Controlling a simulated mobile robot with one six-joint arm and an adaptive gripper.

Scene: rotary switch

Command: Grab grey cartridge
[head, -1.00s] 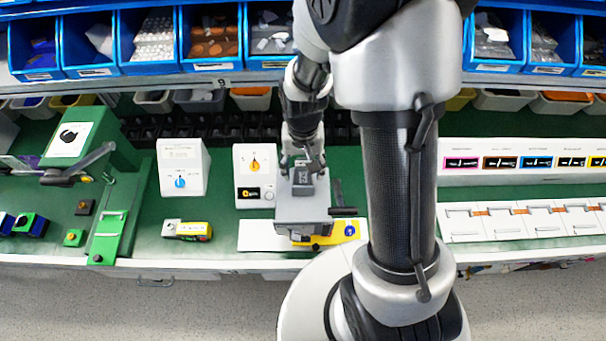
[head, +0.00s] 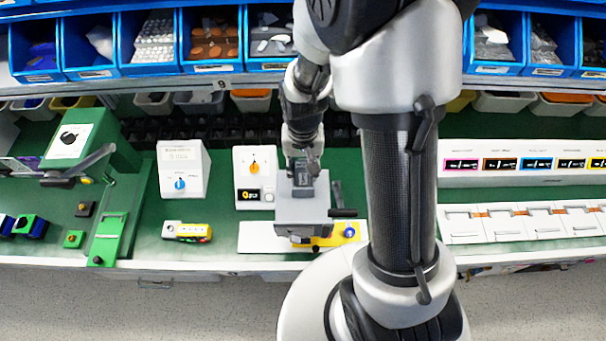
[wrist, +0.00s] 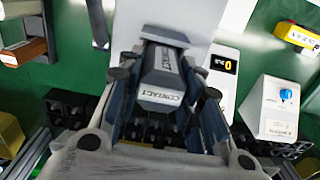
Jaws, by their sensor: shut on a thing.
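The grey cartridge (wrist: 160,78), a block with dark lettering reading "CONTACT", sits between my gripper's (wrist: 163,82) two fingers in the wrist view. The fingers are shut on its sides. In the head view the cartridge (head: 303,180) shows as a dark grey block at the top of the light grey fixture (head: 302,210). My gripper (head: 302,168) is just above and behind it there. I cannot tell whether the cartridge still touches the fixture.
A white box with an orange knob (head: 254,170) stands close left of the fixture, and one with a blue knob (head: 181,172) farther left. A yellow button box (head: 192,232) lies in front. A green press (head: 108,220) stands at left. Blue bins (head: 210,45) line the back.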

